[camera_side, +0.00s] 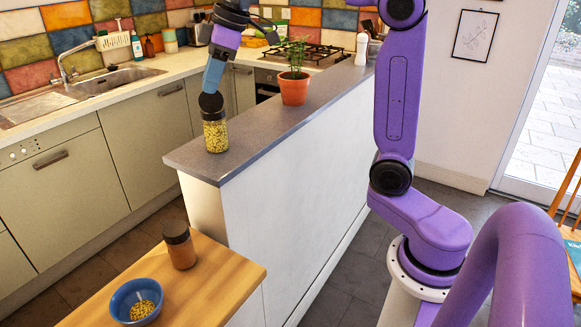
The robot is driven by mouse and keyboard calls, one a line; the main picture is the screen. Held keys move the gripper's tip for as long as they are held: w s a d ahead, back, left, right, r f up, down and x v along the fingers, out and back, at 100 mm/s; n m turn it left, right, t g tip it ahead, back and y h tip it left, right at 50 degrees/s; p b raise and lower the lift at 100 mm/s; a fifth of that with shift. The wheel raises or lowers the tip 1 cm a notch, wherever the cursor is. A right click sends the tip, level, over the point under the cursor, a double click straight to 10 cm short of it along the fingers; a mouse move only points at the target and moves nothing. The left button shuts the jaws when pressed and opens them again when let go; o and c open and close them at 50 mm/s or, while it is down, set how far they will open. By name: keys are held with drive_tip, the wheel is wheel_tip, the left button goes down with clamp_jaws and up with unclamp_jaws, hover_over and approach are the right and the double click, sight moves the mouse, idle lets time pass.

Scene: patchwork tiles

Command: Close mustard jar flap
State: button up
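A clear jar of yellow grains (216,136) stands upright near the front end of the grey counter ledge. My gripper (211,100) points down at it from above, with its dark end at the jar's top. The jar's flap or lid cannot be made out, as the dark end covers the mouth. The fingers are too small and overlapped to tell whether they are open or shut. A second jar (181,252), brown with a dark lid, stands on the wooden worktop (213,284) at the lower left, away from my gripper.
A potted plant (294,90) stands on the ledge (254,122), behind and right of the jar. A sink (110,80) and hob (312,55) lie beyond.

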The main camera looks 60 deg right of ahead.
drive_tip(key=v, duration=1.7)
drive_tip(key=s+a+f+g, duration=0.2)
drive_tip(key=s+a+f, duration=0.3)
drive_tip(key=a+f, duration=0.6)
drive_tip(key=s+d+f+n+g+h, duration=0.1)
drive_tip(key=s+f+n, duration=0.1)
drive_tip(key=s+f, duration=0.9)
drive_tip(key=shift+s+d+f+n, duration=0.2)
drive_tip(key=shift+s+f+n, duration=0.1)
drive_tip(key=shift+f, duration=1.95)
